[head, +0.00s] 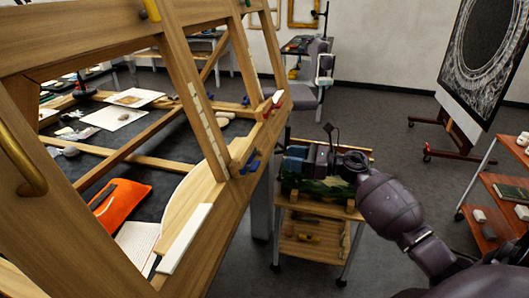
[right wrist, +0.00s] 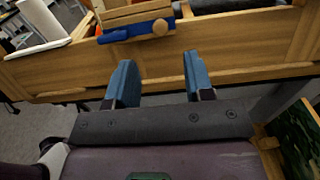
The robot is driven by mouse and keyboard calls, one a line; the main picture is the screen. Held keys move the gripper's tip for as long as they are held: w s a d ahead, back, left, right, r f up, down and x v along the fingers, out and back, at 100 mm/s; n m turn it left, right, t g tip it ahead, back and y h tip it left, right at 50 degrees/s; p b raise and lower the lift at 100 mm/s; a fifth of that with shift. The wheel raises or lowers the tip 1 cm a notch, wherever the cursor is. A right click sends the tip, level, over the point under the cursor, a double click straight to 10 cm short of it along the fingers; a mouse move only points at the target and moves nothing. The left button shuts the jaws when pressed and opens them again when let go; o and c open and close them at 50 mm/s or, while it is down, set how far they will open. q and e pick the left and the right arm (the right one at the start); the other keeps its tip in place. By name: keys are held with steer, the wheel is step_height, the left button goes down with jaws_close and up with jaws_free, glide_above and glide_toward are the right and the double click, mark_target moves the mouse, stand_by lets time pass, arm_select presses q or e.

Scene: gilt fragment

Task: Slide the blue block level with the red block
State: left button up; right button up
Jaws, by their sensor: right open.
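The blue block (head: 250,161) sits on the wooden rail at the foot of a slanted beam. In the right wrist view the blue block (right wrist: 125,34) is a long bar with a round wooden knob, just beyond my fingertips. The red block (head: 277,97) is farther along the same rail, beside a white piece. My right gripper (head: 294,158) is right of the blue block in the head view, apart from it. In the right wrist view my right gripper (right wrist: 158,72) has its two blue fingers spread with nothing between them. My left gripper is out of view.
The wooden frame (head: 200,262) slopes across the left, with a dark table holding papers and an orange pouch (head: 122,205) behind it. A small wooden cart (head: 315,216) stands below my right gripper. An easel panel (head: 487,60) and red shelves (head: 500,190) stand at right.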

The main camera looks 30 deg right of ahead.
mark_target(247, 160)
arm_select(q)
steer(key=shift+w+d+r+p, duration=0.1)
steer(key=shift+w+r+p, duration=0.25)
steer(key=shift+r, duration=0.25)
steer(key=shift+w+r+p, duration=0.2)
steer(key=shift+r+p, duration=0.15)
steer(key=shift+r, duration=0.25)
arm_select(e)
steer(key=x, duration=0.8)
steer(key=shift+a, duration=0.2)
steer(key=shift+w, duration=0.15)
steer(key=c, duration=0.7)
jaws_close()
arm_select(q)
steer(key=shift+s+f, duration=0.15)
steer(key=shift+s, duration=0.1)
